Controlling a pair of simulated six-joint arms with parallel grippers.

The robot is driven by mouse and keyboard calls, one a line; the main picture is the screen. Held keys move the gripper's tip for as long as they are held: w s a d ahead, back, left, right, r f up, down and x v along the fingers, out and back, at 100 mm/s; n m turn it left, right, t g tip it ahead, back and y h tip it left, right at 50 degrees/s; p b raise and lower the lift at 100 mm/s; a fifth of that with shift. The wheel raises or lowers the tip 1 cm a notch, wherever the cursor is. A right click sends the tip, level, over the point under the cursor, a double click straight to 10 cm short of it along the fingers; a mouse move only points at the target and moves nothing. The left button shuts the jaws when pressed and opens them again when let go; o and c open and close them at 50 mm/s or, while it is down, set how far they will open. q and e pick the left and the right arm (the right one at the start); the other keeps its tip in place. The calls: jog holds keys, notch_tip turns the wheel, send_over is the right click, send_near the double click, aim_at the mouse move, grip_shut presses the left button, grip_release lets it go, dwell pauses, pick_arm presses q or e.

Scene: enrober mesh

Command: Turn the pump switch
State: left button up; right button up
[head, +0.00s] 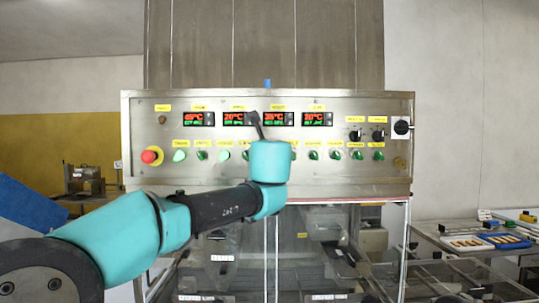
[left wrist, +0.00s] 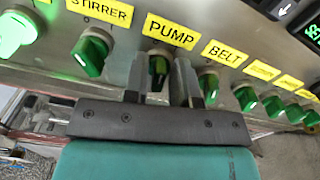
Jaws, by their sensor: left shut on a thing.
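The pump switch (left wrist: 158,67) is a green rotary knob just below the yellow PUMP label (left wrist: 171,33) in the left wrist view. My left gripper (left wrist: 163,82) is shut on it, with one dark finger on each side of the knob. The fingers partly hide the knob, and I cannot read its exact setting. In the head view, my teal left wrist covers this part of the control panel (head: 345,178), so the switch is hidden there. My right gripper is in neither view.
The stirrer knob (left wrist: 90,55) and belt knob (left wrist: 208,84) sit close on either side. The red emergency button (head: 150,156) is at the panel's left; several red-and-green displays (head: 199,118) run above the knobs.

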pick_arm(q)
jog(key=shift+a+n, duration=0.1)
jog(key=shift+n, duration=1.8)
jog(key=o, duration=0.7)
jog(key=s, duration=1.7)
jog(key=shift+s+d, duration=0.2)
jog(key=shift+s, duration=0.05)
